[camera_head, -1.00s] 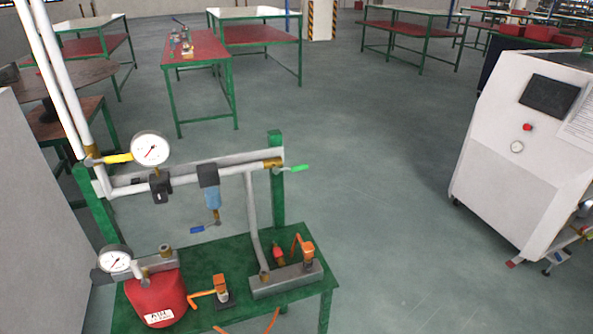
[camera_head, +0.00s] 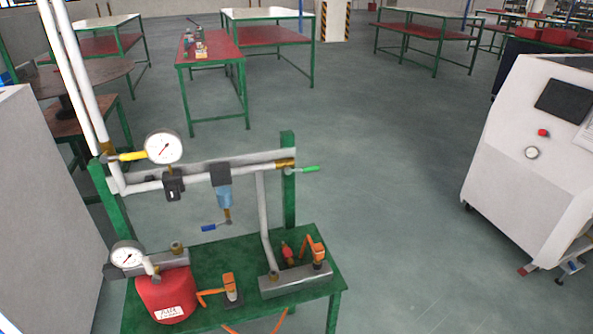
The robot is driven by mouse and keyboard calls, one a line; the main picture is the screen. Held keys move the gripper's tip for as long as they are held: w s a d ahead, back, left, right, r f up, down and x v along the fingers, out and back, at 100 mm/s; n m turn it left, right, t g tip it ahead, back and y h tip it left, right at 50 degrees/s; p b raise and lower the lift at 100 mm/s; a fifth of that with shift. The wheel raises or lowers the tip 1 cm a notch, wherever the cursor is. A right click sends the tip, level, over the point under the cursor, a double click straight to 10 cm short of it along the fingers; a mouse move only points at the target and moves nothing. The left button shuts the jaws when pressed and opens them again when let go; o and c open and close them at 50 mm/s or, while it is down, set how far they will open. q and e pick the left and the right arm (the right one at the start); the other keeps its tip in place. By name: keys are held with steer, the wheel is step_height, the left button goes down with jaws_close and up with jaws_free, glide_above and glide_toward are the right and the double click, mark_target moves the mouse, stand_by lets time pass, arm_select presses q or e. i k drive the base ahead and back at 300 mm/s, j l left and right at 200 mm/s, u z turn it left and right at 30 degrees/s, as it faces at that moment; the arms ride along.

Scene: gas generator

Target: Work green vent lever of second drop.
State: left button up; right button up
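The green vent lever (camera_head: 309,169) sticks out to the right from a brass valve (camera_head: 285,165) at the right end of the horizontal white pipe. It lies roughly level, just right of the green post (camera_head: 288,185). A second pipe (camera_head: 264,220) drops from near that valve to a grey block (camera_head: 297,281) on the green bench. Neither of my grippers is in view.
The green bench (camera_head: 215,258) also holds a red tank (camera_head: 166,296) and orange-handled parts (camera_head: 229,288). A yellow lever (camera_head: 128,156), a gauge (camera_head: 163,147) and a blue filter (camera_head: 223,195) sit on the pipework. A white cabinet (camera_head: 525,170) stands right; floor between is clear.

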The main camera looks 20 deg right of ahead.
mark_target(304, 169)
steer(key=i+l+u, duration=0.1)
steer(key=l+u, duration=0.15)
steer(key=u, duration=0.25)
steer(key=l+u, duration=0.2)
steer(key=u, duration=0.3)
steer(key=l+u, duration=0.3)
steer(key=u, duration=0.2)
steer(key=l+u, duration=0.1)
steer(key=l, duration=0.3)
steer(key=k+l+u, duration=0.1)
steer(key=l, duration=0.35)
steer(key=k+l+u, duration=0.1)
steer(key=l, duration=0.3)
steer(key=k+l+u, duration=0.1)
steer(key=l, duration=0.3)
steer(key=k+l+u, duration=0.1)
steer(key=l, duration=0.3)
steer(key=k+l+u, duration=0.1)
steer(key=k+l, duration=0.15)
steer(key=k+l+u, duration=0.1)
steer(key=l, duration=0.4)
steer(key=k+l+u, duration=0.1)
steer(key=l, duration=0.25)
steer(key=k, duration=0.1)
